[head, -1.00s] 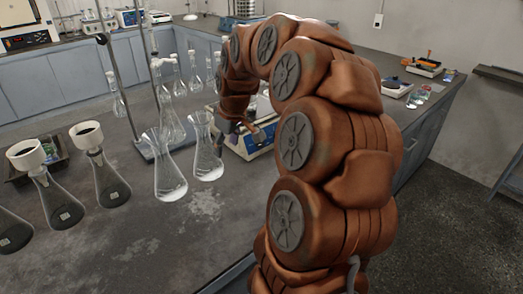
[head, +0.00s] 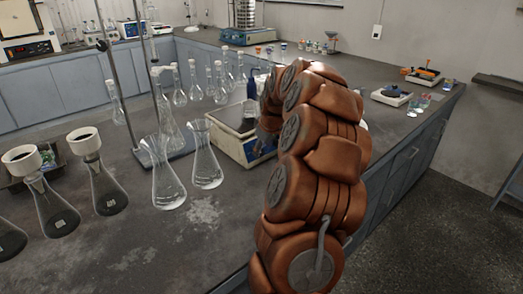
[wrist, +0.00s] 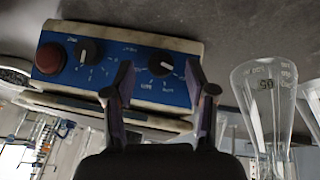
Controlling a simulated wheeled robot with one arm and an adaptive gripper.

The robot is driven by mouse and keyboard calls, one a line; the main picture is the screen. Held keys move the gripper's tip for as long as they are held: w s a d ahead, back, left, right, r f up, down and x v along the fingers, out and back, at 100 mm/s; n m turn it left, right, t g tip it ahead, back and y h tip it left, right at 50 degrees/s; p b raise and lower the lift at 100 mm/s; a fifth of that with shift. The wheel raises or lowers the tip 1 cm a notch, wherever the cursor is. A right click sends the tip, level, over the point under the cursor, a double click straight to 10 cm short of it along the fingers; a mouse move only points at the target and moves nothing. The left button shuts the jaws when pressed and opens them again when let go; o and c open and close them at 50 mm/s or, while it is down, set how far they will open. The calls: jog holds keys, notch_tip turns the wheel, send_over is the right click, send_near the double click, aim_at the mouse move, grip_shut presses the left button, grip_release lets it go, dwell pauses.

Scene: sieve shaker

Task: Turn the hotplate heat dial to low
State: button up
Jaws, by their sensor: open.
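The hotplate (head: 222,143) is a cream box with a dark top and a blue front panel. The wrist view shows the blue panel (wrist: 119,73) upside down, with a red button (wrist: 50,57) and two black dials with white pointer marks. One dial (wrist: 88,52) is near the button; the other dial (wrist: 160,64) appears between my fingertips. The labels are too small to read, so I cannot tell which dial sets heat. My gripper (wrist: 159,75) is open and empty, facing the panel; contact cannot be told.
Glass flasks (head: 206,160) stand just left of the hotplate, and one flask (wrist: 265,100) is close to my gripper's right. A clear beaker (head: 250,110) is on or behind the hotplate. A metal stand (head: 168,150) is further left.

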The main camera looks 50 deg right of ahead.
jog(key=shift+x, duration=1.1)
grip_shut()
